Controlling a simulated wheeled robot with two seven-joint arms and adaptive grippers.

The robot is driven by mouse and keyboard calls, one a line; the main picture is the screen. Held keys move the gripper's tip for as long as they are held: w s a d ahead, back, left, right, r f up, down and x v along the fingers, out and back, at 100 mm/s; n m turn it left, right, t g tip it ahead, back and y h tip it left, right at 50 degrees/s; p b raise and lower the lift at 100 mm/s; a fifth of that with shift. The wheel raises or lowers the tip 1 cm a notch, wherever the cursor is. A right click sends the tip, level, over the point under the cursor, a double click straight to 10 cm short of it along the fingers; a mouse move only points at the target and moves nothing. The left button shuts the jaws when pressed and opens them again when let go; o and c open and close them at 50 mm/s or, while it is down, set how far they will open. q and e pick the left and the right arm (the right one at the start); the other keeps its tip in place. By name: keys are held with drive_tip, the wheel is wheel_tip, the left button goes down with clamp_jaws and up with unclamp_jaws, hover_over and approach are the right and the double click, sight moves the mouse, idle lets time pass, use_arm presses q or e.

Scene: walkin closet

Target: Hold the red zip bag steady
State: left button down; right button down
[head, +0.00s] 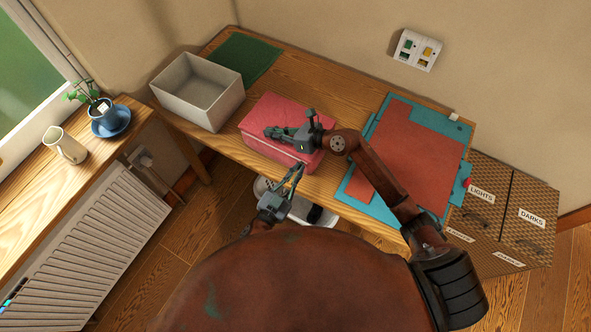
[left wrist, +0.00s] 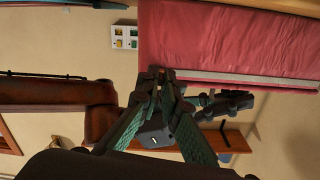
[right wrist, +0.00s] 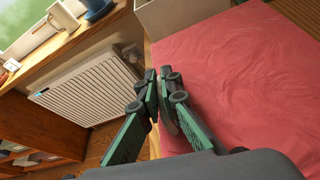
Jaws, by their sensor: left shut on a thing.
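The red zip bag (head: 257,112) lies flat on the wooden table, with a pale strip along its front side. My right gripper (head: 270,132) is over the bag's top with its fingers together and nothing visible between them. The right wrist view shows the red top (right wrist: 235,70) beside and beyond the fingertips; I cannot tell whether they touch it. My left gripper (head: 299,168) is at the bag's front right edge. In the left wrist view its fingertips (left wrist: 160,74) are closed at the edge of the bag (left wrist: 230,40), and they hide the gripped part.
An open grey box (head: 222,112) stands left of the bag by a green mat (head: 245,58). Blue and red sheets (head: 415,145) lie to the right. Labelled laundry boxes (head: 505,215) stand beyond. A white bin (head: 325,217) is below the table's front edge.

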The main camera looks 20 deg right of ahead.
use_arm(q)
drive_tip(key=c, duration=2.1)
unclamp_jaws()
drive_tip(key=shift+a, duration=0.1)
drive_tip(key=v, duration=1.2)
use_arm(e)
drive_tip(key=c, duration=2.1)
unclamp_jaws()
